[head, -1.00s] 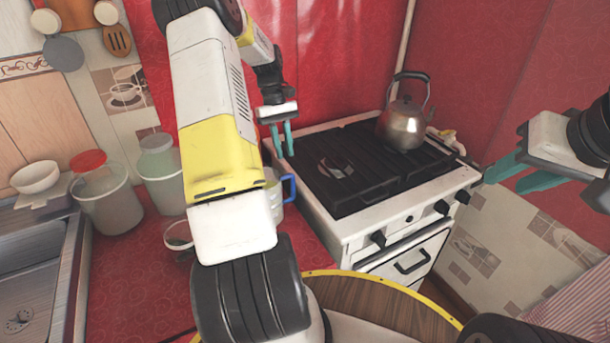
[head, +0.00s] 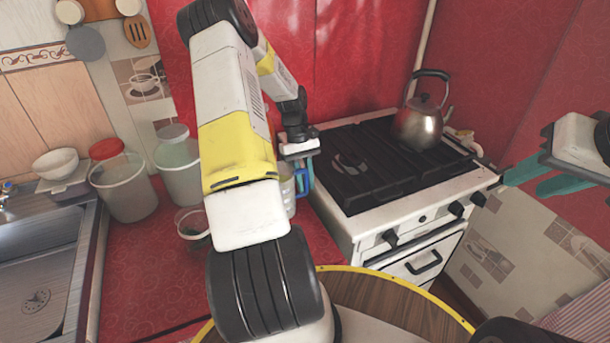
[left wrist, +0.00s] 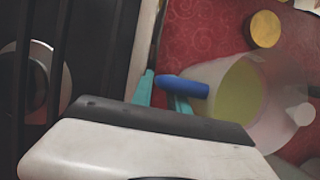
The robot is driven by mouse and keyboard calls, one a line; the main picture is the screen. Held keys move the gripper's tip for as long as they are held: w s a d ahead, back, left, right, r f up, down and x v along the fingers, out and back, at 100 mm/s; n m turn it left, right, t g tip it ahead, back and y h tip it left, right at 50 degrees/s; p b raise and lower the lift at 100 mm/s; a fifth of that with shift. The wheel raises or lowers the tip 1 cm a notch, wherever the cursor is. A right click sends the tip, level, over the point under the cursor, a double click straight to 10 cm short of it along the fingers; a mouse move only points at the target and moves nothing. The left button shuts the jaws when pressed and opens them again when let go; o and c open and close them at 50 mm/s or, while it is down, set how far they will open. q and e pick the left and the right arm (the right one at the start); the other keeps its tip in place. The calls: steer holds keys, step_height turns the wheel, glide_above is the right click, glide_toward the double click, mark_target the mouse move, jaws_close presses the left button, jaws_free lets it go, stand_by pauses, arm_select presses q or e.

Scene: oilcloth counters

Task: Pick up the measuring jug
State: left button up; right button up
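The measuring jug (head: 287,190) is translucent with a blue handle and stands on the red counter left of the stove. My left arm hides much of it in the head view. In the left wrist view the jug (left wrist: 245,92) shows a yellow-green inside, and its blue handle (left wrist: 185,87) points left. My left gripper (head: 301,186) is down at the handle. In the left wrist view its teal fingers (left wrist: 161,92) are apart, with the handle's end at the gap; I cannot tell whether they touch it. My right gripper (head: 530,181) is open and empty, right of the stove.
The stove (head: 400,205) with a kettle (head: 418,122) stands close right of the jug. Two clear containers (head: 125,190) (head: 180,172), a small bowl (head: 192,224) and a sink (head: 45,265) are on the left. A yellow round thing (left wrist: 265,29) is near the jug.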

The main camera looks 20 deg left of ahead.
arm_select(q)
jaws_close()
stand_by(1.4)
